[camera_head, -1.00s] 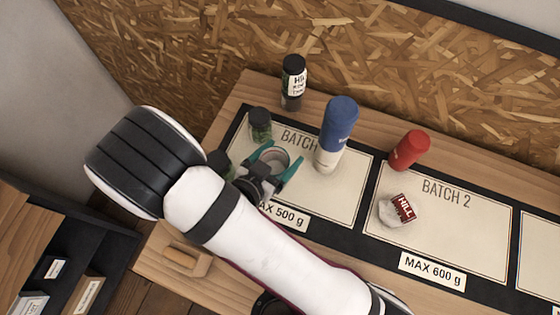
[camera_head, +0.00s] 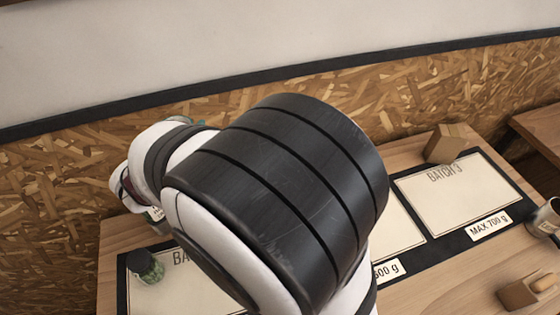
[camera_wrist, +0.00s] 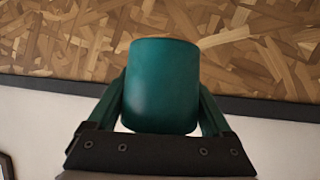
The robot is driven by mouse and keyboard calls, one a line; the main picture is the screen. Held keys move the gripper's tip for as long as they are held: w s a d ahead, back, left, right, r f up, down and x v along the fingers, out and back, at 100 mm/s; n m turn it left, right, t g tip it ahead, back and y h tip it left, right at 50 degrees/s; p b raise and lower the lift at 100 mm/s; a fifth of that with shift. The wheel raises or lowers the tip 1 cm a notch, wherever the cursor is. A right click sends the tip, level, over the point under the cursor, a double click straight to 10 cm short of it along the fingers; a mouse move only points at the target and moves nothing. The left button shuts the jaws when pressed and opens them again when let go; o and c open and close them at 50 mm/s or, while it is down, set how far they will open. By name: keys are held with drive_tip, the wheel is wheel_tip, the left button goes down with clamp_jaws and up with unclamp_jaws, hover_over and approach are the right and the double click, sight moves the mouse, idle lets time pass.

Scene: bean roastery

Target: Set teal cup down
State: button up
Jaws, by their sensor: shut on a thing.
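The teal cup (camera_wrist: 163,88) fills the middle of the wrist view, a smooth cylinder with its side facing me. My gripper (camera_wrist: 160,100) is shut on it, with one teal finger along each side. Behind the cup I see only chipboard and white wall, with no table surface in that view. In the head view my own arm covers the centre and hides the cup and most of the gripper. The batch 1 mat (camera_head: 185,295) is only partly visible there.
A small green jar (camera_head: 146,266) stands on the batch 1 mat. The batch 3 mat (camera_head: 462,199) is bare in its middle, with a wooden block (camera_head: 451,143) at its far edge. A metal vessel (camera_head: 549,217) and a wooden piece with a handle (camera_head: 528,291) are at right.

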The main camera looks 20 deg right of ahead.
drive_tip(key=w+d+r+m+h, duration=0.1)
drive_tip(key=d+r, duration=0.2)
drive_tip(key=d, duration=0.5)
drive_tip(key=w+d+r+m+h, duration=0.1)
drive_tip(key=w+d+r, duration=0.15)
drive_tip(key=d, duration=0.65)
drive_tip(key=s+d+f+g+h, duration=0.15)
drive_tip(key=d+f, duration=0.25)
drive_tip(key=d, duration=0.7)
drive_tip(key=s+d+f+t+y, duration=0.1)
drive_tip(key=s+d+f, duration=0.15)
drive_tip(key=d, duration=0.75)
drive_tip(key=s+f+n+y, duration=0.35)
drive_tip(key=s+f, duration=0.45)
drive_tip(key=f, duration=0.6)
drive_tip(key=shift+y, duration=0.4)
drive_tip(key=w+a+f, duration=0.2)
drive_tip(key=w, duration=0.1)
drive_tip(key=w+a+f, duration=0.4)
drive_tip(key=w+f, duration=0.1)
drive_tip(key=shift+w+a, duration=0.2)
drive_tip(key=shift+w, duration=0.15)
wheel_tip(320, 180, down, 3)
drive_tip(key=shift+f, duration=0.1)
drive_tip(key=shift+w+f, duration=0.1)
drive_tip(key=shift+f, duration=0.2)
